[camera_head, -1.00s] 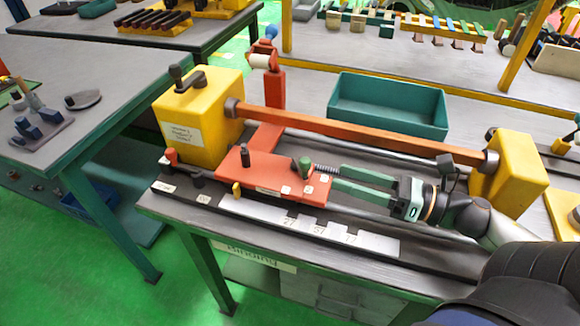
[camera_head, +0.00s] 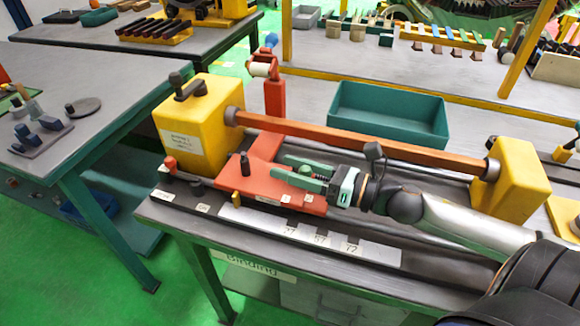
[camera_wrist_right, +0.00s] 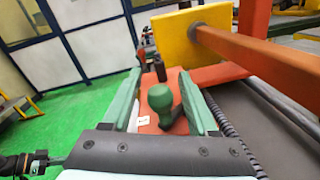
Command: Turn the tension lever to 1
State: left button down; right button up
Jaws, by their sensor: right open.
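The tension lever has a green knob (camera_head: 305,170) and stands on the orange carriage (camera_head: 262,182) of the winding machine. In the right wrist view the green knob (camera_wrist_right: 160,97) sits between the two green fingers, with a gap on both sides. A dark arm runs from it toward the right finger. My right gripper (camera_head: 287,170) is open around the lever, reaching in from the right over the carriage; it also shows in the right wrist view (camera_wrist_right: 159,73). A small white label (camera_wrist_right: 143,121) lies left of the knob, its mark too small to read. My left gripper is out of view.
A brown square bar (camera_head: 350,143) runs behind the carriage between two yellow blocks, the left (camera_head: 198,135) and right (camera_head: 512,180). A dark upright knob (camera_head: 244,165) stands left of my fingers. A teal tray (camera_head: 388,117) lies behind the bar.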

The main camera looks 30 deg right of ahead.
jog(key=shift+w+a, duration=0.15)
grip_shut()
dwell(0.5)
